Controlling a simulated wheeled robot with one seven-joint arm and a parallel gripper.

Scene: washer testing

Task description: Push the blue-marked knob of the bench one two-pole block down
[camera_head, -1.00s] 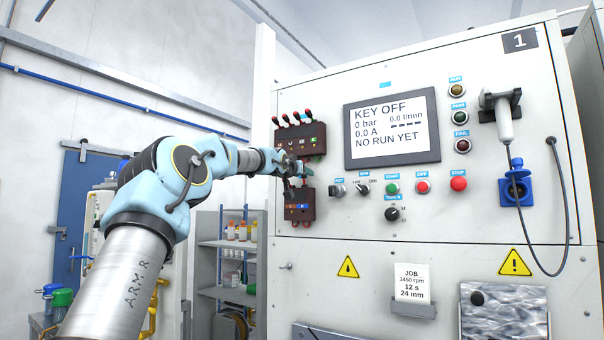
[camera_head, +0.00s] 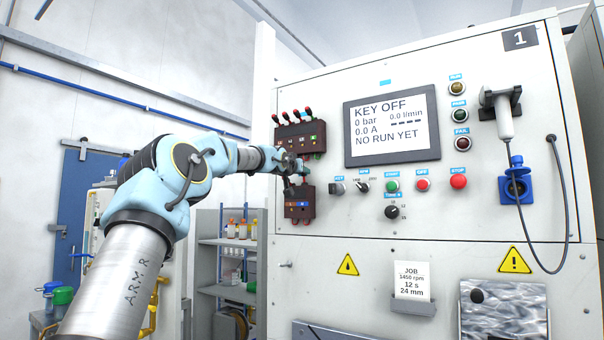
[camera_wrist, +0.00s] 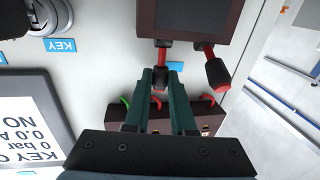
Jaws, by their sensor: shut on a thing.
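The bench one two-pole block (camera_head: 299,205) is a dark maroon box on the left of the panel, with small orange and blue marks. In the wrist view, the block (camera_wrist: 195,18) is at the top, with two red levers ending in black knobs. My gripper (camera_wrist: 161,78) has its green fingers closed around the left knob (camera_wrist: 162,70). The other knob (camera_wrist: 218,73) stands free to the right, tilted outward. The colour marks do not show in the wrist view. In the head view, my gripper hides part of the levers above the block.
A larger block (camera_head: 301,139) with several red-tipped levers is just above; its wires show close under my fingers in the wrist view. The key switch (camera_head: 338,188) and display (camera_head: 392,128) are to the right.

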